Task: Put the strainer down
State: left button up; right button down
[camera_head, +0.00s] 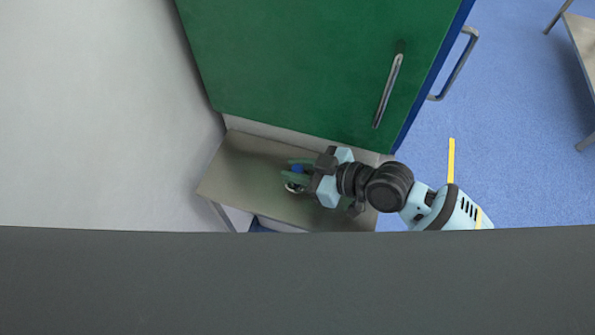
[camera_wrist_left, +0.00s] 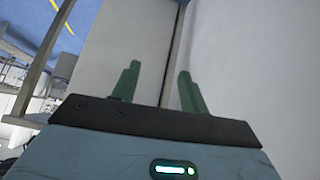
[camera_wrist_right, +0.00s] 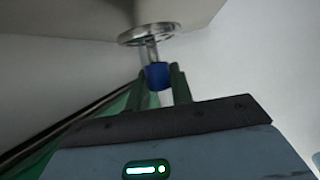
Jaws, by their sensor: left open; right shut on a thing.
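The strainer (camera_wrist_right: 148,33) shows in the right wrist view as a round metal head on a stem with a blue band (camera_wrist_right: 158,75). My right gripper (camera_wrist_right: 160,88) is shut on it at the blue band. In the head view the right gripper (camera_head: 296,171) is over the metal table, with the blue band between its fingers and the strainer's round metal part (camera_head: 293,186) just below it. I cannot tell whether the strainer touches the tabletop. My left gripper (camera_wrist_left: 156,88) is open and empty in the left wrist view, and it is not in the head view.
The small metal table (camera_head: 240,165) has bare surface left of the right gripper. A green cabinet (camera_head: 300,60) with metal handles stands right behind it. A white wall (camera_head: 100,110) is at the left. A dark grey surface (camera_head: 300,285) fills the near edge.

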jog(key=shift+r, duration=0.85)
jog(key=s+d, duration=0.2)
jog(key=d, duration=0.1)
jog(key=s+d+b, duration=0.1)
jog(key=s+d, duration=0.2)
jog(key=d, duration=0.1)
jog(key=s+d+b, duration=0.1)
jog(key=s+d, duration=0.2)
jog(key=d, duration=0.1)
jog(key=shift+s+d+r, duration=0.1)
jog(key=shift+r, duration=0.2)
pick_arm(q)
jog(key=shift+s+d+f+b, duration=0.15)
jog(key=shift+s+f, duration=0.15)
jog(key=shift+f, duration=0.45)
jog(key=shift+s+a+f+b, duration=0.15)
jog(key=shift+s+f, duration=0.15)
jog(key=shift+f, duration=0.4)
pick_arm(e)
jog(key=shift+v, duration=1.05)
pick_arm(q)
jog(key=shift+d, duration=0.1)
pick_arm(e)
jog(key=shift+s+f, duration=0.15)
jog(key=shift+s, duration=0.05)
pick_arm(q)
jog(key=shift+d, duration=0.1)
pick_arm(e)
jog(key=shift+w, duration=0.1)
